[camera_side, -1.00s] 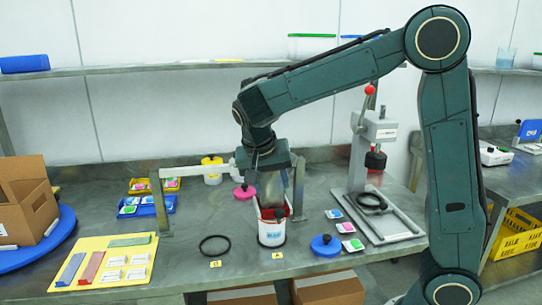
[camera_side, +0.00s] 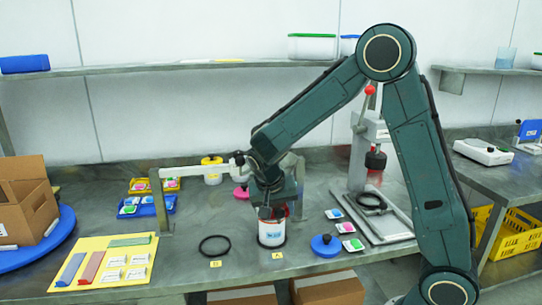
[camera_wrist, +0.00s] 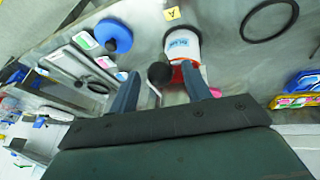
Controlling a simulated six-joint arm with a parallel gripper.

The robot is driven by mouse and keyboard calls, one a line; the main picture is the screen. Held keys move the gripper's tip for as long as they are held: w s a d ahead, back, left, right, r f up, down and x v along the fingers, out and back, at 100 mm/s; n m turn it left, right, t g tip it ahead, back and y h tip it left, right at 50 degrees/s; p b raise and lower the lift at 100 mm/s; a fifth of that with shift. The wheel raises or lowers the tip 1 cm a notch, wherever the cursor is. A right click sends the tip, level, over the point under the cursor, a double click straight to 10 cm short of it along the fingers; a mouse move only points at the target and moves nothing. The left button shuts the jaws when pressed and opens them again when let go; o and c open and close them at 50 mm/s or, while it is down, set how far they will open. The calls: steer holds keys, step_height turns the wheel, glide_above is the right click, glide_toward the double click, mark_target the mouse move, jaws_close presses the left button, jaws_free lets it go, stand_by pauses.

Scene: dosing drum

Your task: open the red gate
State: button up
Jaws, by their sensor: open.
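The red gate (camera_wrist: 178,74) shows only in part in the wrist view, above the white cup and partly behind one finger. A round black knob (camera_wrist: 159,73) lies beside it, between my fingertips in that picture; I cannot tell whether they touch it. My gripper (camera_side: 272,213) points down over the white cup (camera_side: 271,238) in the side view and hides most of the gate and the drum. In the wrist view my gripper (camera_wrist: 160,72) has its two fingers apart with no hold visible. The white cup (camera_wrist: 182,45) with a blue label stands beneath.
A grey frame (camera_side: 160,200) stands around the drum. A blue round lid (camera_side: 325,246) and small coloured packs lie to the right, near a lever press (camera_side: 362,150). A black ring (camera_side: 215,245) and a yellow board (camera_side: 105,262) lie left.

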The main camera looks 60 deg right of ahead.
steer(key=shift+x, duration=1.05)
steer(key=shift+c, duration=0.2)
jaws_close()
steer(key=s+a, duration=0.5)
steer(key=a, duration=0.1)
steer(key=shift+s, duration=0.4)
steer(key=shift+o, duration=0.2)
jaws_free()
steer(key=shift+r, duration=0.1)
steer(key=w+v, duration=0.1)
steer(key=v, duration=1.2)
steer(key=shift+s+r, duration=0.3)
steer(key=shift+s, duration=0.25)
steer(key=shift+s, duration=0.1)
